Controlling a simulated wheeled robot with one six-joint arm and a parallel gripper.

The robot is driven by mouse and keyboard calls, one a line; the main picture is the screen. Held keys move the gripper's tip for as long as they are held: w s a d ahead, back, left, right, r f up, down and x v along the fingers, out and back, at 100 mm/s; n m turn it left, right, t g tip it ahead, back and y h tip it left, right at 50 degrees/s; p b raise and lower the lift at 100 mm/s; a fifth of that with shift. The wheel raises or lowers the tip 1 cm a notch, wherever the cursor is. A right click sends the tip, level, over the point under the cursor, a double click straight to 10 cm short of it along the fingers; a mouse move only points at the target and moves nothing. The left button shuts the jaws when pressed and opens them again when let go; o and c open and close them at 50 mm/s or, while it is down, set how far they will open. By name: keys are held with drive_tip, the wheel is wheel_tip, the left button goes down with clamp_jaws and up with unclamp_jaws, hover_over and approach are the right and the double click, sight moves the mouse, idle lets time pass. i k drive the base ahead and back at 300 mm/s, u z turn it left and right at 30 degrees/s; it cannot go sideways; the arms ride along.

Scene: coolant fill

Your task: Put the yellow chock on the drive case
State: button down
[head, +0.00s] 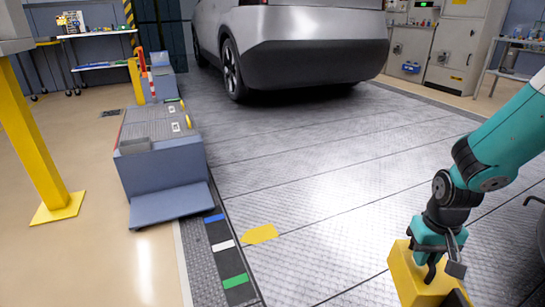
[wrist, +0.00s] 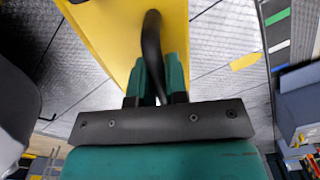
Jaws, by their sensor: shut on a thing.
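The yellow chock (head: 408,280) is at the lower right of the head view. It fills the top middle of the wrist view (wrist: 105,30), with a dark curved handle (wrist: 152,40) on it. My gripper (head: 437,250) is over the chock and shut on its handle; its teal fingers show on both sides of the handle in the wrist view (wrist: 158,75). I cannot tell whether the chock is clear of the floor. The blue-grey case (head: 160,165), apparently the drive case, stands left of the floor plates, well away from my gripper. Part of it shows in the wrist view (wrist: 300,100).
A silver car (head: 315,50) stands at the back on the metal floor plates (head: 300,170). A yellow floor marker (head: 260,234) lies beside blue, white and green strips. A yellow post (head: 40,150) stands at left. The plates between chock and case look open.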

sight(193, 202)
drive_tip(key=u, duration=0.4)
drive_tip(key=i, duration=1.75)
drive_tip(key=u, duration=0.8)
drive_tip(key=i, duration=1.45)
drive_tip(key=u, duration=0.35)
